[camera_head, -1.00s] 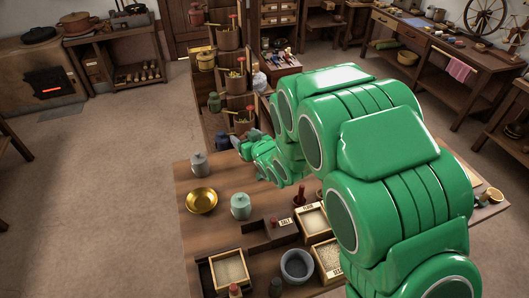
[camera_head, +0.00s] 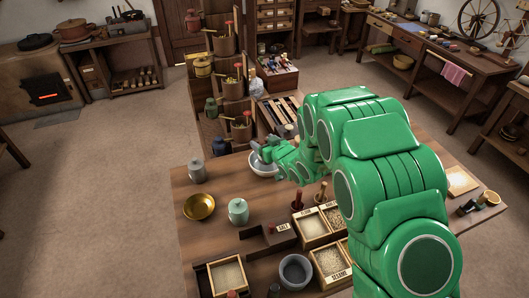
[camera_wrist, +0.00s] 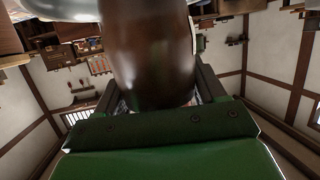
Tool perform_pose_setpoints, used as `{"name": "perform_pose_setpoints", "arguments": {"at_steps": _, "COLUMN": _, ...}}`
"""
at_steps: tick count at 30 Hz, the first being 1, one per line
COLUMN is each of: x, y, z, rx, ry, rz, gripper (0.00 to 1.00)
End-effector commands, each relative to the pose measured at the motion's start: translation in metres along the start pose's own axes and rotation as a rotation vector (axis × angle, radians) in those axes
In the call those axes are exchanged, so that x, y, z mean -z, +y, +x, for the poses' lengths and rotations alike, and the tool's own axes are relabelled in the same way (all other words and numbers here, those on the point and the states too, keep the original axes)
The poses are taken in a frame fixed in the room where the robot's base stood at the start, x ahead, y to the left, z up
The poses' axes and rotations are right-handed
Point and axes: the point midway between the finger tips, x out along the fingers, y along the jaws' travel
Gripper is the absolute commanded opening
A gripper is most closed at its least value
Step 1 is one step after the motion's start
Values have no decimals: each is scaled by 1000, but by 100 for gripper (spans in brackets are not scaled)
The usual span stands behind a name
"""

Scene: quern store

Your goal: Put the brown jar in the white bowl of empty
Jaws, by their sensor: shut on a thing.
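The brown jar (camera_wrist: 152,50) fills the middle of the wrist view, between the two fingers of my gripper (camera_wrist: 158,98), which is shut on it. In the head view I cannot make the jar out behind the gripper and arm. The white bowl (camera_head: 260,169) stands near the far edge of the table, partly hidden by my gripper (camera_head: 263,149), which shows at or just above its rim. Whether the jar touches the bowl, I cannot tell. A pale curved surface shows at the top left of the wrist view.
On the table (camera_head: 215,240) stand a grey jar (camera_head: 197,171), a brass bowl (camera_head: 199,207), a pale green jar (camera_head: 238,211), a grey bowl (camera_head: 295,270) and labelled wooden boxes (camera_head: 228,274). Stepped shelves (camera_head: 225,75) with pots rise behind.

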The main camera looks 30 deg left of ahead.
Motion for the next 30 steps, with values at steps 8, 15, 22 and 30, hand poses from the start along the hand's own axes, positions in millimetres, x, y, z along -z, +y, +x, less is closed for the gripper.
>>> {"name": "perform_pose_setpoints", "arguments": {"at_steps": 8, "x": -12, "y": 0, "z": 5, "rx": 0, "ry": 4, "rz": -1, "gripper": 18}}
{"name": "perform_pose_setpoints", "arguments": {"at_steps": 15, "x": -36, "y": 0, "z": 12, "rx": 0, "ry": 3, "rz": 1, "gripper": 18}}
{"name": "perform_pose_setpoints", "arguments": {"at_steps": 22, "x": -41, "y": 0, "z": 13, "rx": -1, "ry": 5, "rz": -1, "gripper": 18}}
{"name": "perform_pose_setpoints", "arguments": {"at_steps": 30, "x": -43, "y": 0, "z": 14, "rx": 0, "ry": 4, "rz": -1, "gripper": 18}}
